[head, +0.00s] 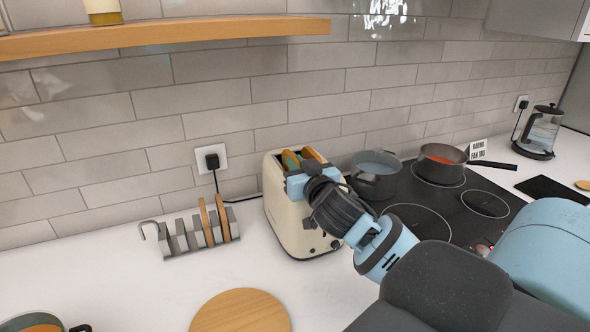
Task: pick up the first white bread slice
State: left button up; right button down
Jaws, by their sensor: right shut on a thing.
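Two bread slices stick up from the slots of the cream toaster (285,222): a left slice (288,158) and a right slice (312,154). Both look tan with brown crusts. My right gripper (299,172) reaches in from the right over the toaster top and is shut on a bread slice at the slots. Its light blue fingers and dark body hide much of the toaster top, so I cannot tell clearly which slice is held or whether it is clear of the slot. My left gripper is not in view.
A grey rack (178,240) left of the toaster holds two brown slices (214,222). A round wooden board (240,312) lies in front. A grey pot (376,180) and a pan (440,160) stand on the black hob. A wooden shelf (170,32) overhangs.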

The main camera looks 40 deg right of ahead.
notch_tip(320, 180, up, 10)
jog(key=shift+f, duration=0.25)
dwell(0.4)
